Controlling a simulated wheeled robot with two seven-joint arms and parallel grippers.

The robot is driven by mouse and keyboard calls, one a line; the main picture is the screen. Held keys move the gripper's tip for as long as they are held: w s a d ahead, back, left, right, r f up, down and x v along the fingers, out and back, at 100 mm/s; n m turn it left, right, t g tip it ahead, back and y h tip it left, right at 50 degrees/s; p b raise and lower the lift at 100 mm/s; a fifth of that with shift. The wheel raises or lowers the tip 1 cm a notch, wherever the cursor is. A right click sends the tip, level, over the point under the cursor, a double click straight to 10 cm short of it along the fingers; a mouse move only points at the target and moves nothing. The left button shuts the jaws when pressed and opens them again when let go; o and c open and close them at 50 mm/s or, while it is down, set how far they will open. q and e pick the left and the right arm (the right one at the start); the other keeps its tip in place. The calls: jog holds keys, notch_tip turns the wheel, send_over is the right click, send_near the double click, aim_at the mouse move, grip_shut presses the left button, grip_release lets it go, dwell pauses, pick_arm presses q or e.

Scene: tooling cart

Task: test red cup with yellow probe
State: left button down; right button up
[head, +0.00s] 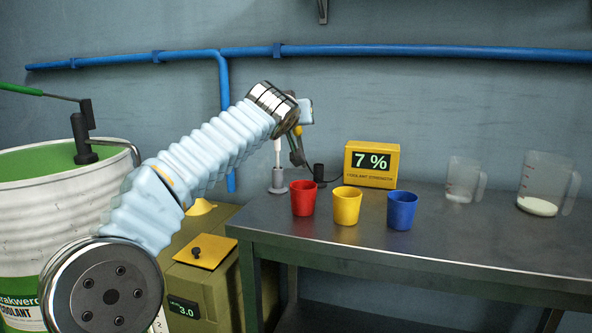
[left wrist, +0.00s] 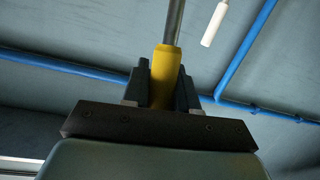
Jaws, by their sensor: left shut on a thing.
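The red cup (head: 303,198) stands upright at the left of a row of three cups on the dark metal table. My left gripper (head: 296,154) is above and behind it, in the air, apart from the cup. In the left wrist view the gripper (left wrist: 162,88) is shut on the yellow handle of the probe (left wrist: 163,75). The probe's metal shaft runs out beyond the fingers. In the head view the probe (head: 297,131) shows only as a bit of yellow, and its tip cannot be made out.
A yellow cup (head: 346,206) and a blue cup (head: 401,210) stand right of the red one. A yellow display (head: 371,164) reads 7 %. A white rod (head: 277,158) stands in a grey holder; a black holder (head: 319,174) is nearby. Two clear jugs (head: 463,180) (head: 546,184) stand right.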

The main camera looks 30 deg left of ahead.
jog(key=shift+r, duration=0.1)
notch_tip(320, 180, up, 3)
jog(key=p, duration=0.3)
